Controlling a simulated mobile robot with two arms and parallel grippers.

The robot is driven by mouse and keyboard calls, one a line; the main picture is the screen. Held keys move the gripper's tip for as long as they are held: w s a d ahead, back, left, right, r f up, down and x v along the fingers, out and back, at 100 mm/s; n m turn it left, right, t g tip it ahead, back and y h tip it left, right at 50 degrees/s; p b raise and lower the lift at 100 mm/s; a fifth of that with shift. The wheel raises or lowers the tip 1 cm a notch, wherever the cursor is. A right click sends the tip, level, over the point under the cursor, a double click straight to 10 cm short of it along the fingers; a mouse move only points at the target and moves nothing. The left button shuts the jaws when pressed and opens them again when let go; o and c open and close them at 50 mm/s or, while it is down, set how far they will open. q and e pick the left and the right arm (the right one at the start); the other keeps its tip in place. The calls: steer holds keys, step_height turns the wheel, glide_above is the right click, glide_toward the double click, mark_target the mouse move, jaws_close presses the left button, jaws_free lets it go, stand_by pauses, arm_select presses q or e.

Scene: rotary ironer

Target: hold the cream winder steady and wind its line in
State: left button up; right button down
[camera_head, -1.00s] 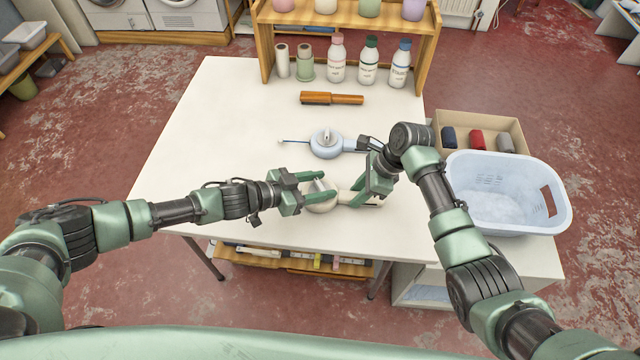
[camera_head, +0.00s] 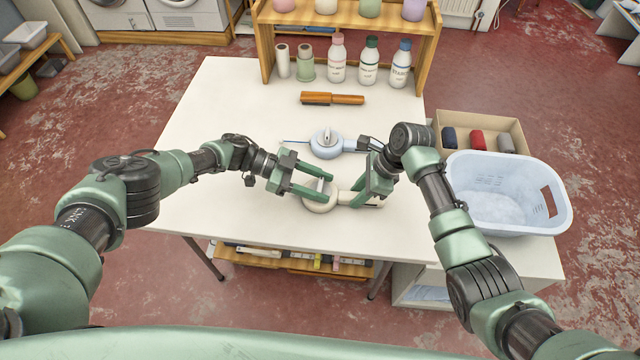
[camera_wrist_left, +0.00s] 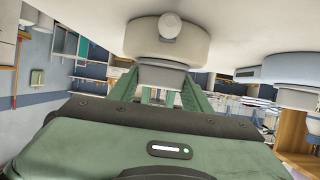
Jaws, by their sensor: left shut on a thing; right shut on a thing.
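The cream winder (camera_head: 317,208) lies on the white table near its front edge, with its round drum to the left and its handle to the right. My right gripper (camera_head: 358,199) is shut on the handle. My left gripper (camera_head: 326,188) is shut at the top of the drum, on what appears to be the crank, mostly hidden by the fingers. The left wrist view shows the round cream drum (camera_wrist_left: 165,42) just beyond the fingers (camera_wrist_left: 158,95). I cannot make out the cream winder's line.
A pale blue winder (camera_head: 326,150) with its line out to the left lies just behind. An orange-brown brush (camera_head: 332,99), bottles (camera_head: 369,65) and a wooden shelf (camera_head: 345,17) are farther back. A blue basket (camera_head: 505,215) stands at the right. The table's left side is clear.

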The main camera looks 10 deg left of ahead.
stand_by(0.5)
arm_select(q)
steer(key=o, duration=1.4)
steer(key=v, duration=1.2)
steer(key=shift+a+f, duration=0.1)
